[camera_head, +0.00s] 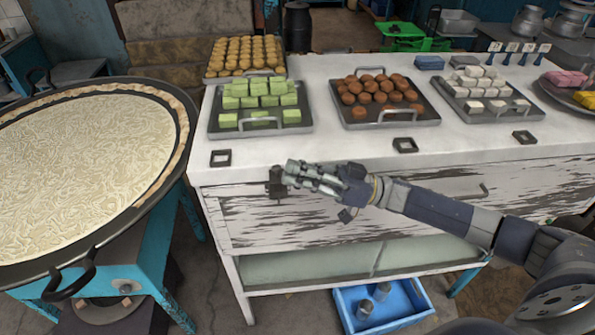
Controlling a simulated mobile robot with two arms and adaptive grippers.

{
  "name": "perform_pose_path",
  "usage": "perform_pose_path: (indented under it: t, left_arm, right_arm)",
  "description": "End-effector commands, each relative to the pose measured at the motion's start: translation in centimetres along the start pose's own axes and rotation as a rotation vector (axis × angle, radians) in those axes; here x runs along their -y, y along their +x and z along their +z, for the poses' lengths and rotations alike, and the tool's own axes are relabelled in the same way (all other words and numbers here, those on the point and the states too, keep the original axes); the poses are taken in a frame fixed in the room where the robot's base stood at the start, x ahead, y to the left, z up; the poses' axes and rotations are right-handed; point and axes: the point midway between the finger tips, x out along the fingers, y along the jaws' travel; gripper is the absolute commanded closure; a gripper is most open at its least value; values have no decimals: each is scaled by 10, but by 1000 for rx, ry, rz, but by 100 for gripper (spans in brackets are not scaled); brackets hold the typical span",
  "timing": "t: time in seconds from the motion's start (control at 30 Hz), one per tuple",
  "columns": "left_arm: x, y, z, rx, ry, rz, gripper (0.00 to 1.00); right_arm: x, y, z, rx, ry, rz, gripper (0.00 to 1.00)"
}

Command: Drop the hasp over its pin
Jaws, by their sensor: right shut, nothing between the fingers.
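A small dark metal fitting (276,184), which looks like the hasp, sits on the white worn front of the counter (340,216), near its left end. It seems to hang against the panel. Its pin is too small to make out. My right gripper (290,173) is shut and empty. Its fingertips are right beside the fitting and overlap its upper right edge in the picture. I cannot tell whether they touch it. My left gripper is not in view.
Trays of green blocks (216,126), brown balls (347,118) and white blocks (536,115) stand on the counter. A wide pan of milk (80,170) stands at the left. A blue crate (346,312) lies below. A small handle (484,190) is at the front's right.

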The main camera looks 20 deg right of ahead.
Motion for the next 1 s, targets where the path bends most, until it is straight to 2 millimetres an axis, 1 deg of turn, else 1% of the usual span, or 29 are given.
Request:
perform_pose_path:
  t: [0.13, 0.37, 0.57, 0.77, 1.0]
  left_arm:
    - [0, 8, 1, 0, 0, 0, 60]
    - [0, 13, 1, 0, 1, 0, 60]
    - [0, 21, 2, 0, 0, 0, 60]
    - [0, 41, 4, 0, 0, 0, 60]
    - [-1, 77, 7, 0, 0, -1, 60]
  right_arm:
    - [0, -1, 4, -1, -33, -11, 100]
    - [0, -2, 4, 0, -65, -23, 100]
    - [0, -3, 8, 0, -105, -37, 100]
    - [0, -6, 17, 0, -197, -70, 100]
    - [0, -11, 30, -1, -398, -140, 100]
